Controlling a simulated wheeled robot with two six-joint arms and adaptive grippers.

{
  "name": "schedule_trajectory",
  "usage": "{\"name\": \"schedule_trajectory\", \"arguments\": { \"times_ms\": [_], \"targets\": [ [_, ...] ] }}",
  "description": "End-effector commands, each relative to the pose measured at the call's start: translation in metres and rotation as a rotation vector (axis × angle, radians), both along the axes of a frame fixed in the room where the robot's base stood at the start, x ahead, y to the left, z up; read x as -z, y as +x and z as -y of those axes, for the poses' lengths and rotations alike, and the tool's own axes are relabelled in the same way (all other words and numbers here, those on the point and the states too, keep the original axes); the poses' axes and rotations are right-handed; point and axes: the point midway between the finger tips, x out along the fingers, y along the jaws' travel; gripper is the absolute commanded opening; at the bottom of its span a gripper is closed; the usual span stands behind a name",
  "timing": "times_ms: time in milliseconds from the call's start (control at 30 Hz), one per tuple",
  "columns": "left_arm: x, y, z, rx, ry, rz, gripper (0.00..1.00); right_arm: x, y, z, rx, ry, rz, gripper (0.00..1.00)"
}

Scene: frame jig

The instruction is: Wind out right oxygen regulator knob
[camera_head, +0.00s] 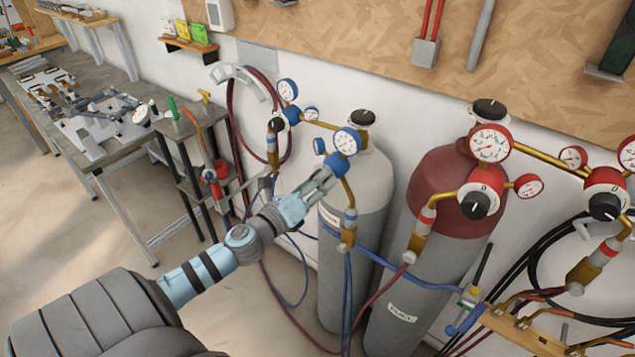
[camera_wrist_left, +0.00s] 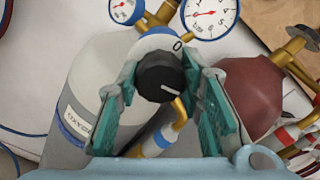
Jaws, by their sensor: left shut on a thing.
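The right oxygen regulator (camera_head: 347,141) is blue with a white-faced gauge and sits by the top of the grey cylinder (camera_head: 362,185) with a white shoulder. Its black knob (camera_wrist_left: 160,77) shows in the left wrist view, with a white line pointing right and slightly down; a "0" is on the blue body above it. My left gripper (camera_head: 331,169) reaches the regulator from the lower left. In the left wrist view its green-padded fingers (camera_wrist_left: 161,84) are shut on the knob, one on each side. In the head view the gripper hides the knob. My right gripper is out of view.
A red-shouldered cylinder (camera_head: 445,180) with a red regulator (camera_head: 489,143) stands close on the right. Another blue regulator (camera_head: 290,113) is on the left. Hoses hang below. A metal workbench (camera_head: 120,150) stands at the left; the floor before it is clear.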

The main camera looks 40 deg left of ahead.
Motion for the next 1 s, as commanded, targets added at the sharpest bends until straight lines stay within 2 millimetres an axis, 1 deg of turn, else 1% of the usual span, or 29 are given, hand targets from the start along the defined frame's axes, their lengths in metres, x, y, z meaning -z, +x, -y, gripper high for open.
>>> {"name": "schedule_trajectory", "arguments": {
  "times_ms": [1000],
  "targets": [
    [0.001, 0.000, 0.000, 0.000, -0.951, 0.022, 0.06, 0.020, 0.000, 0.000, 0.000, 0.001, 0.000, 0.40]
  ]
}}
